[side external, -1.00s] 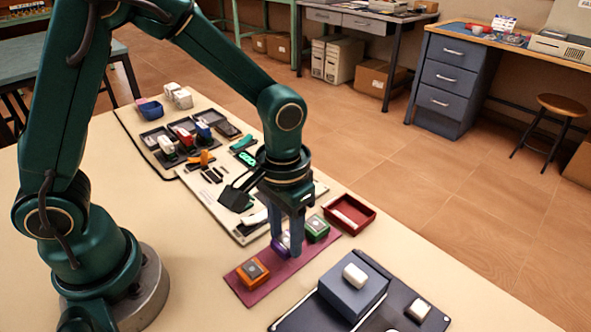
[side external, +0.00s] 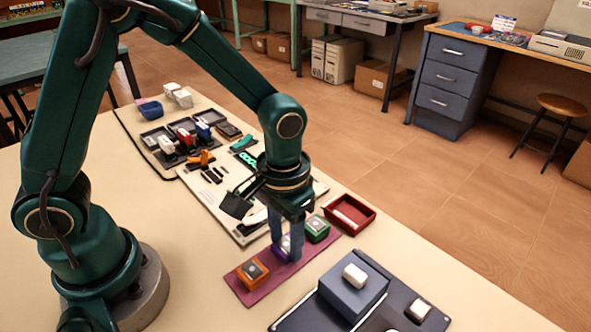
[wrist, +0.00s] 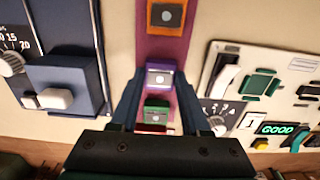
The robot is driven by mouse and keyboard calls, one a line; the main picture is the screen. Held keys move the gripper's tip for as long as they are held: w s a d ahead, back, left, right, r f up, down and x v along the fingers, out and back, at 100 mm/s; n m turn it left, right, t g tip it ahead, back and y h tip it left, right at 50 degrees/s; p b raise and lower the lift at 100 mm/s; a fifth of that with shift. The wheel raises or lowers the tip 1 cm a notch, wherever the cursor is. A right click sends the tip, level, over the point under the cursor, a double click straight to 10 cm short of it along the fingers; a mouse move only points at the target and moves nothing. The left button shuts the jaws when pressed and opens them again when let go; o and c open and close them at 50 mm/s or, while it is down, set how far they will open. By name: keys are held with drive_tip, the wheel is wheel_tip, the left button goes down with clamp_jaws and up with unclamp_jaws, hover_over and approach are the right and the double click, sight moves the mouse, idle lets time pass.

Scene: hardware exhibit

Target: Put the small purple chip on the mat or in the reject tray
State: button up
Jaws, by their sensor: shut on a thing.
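My gripper (side external: 286,250) points straight down over the maroon mat (side external: 262,279) and is shut on the small purple chip (side external: 284,245). In the wrist view the purple chip (wrist: 159,78) sits between the two fingertips, with a pale round spot on its top face. It is at or just above the mat; I cannot tell whether it touches. An orange chip (side external: 252,271) lies on the mat's near end and a green chip (side external: 316,229) toward its far end. The red tray (side external: 367,224), with a pale strip inside, stands just beyond the green chip.
A blue-grey block (side external: 352,295) with a white button stands on a dark panel right of the mat. A pale panel (side external: 245,232) with switches and a green display lies left of it. Dark trays and a blue bowl (side external: 150,110) are farther back.

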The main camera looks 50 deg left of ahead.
drive_tip(key=shift+f, duration=0.1)
drive_tip(key=o, duration=1.5)
drive_tip(key=shift+r, duration=3.75)
drive_tip(key=shift+a+r, duration=0.1)
drive_tip(key=s+a+r+t, duration=0.5)
drive_tip(key=s+a+r, duration=0.1)
drive_tip(key=s, duration=0.2)
drive_tip(key=shift+s+a+r+t, duration=0.2)
drive_tip(key=shift+a+r+t, duration=0.1)
drive_tip(key=shift+a, duration=0.1)
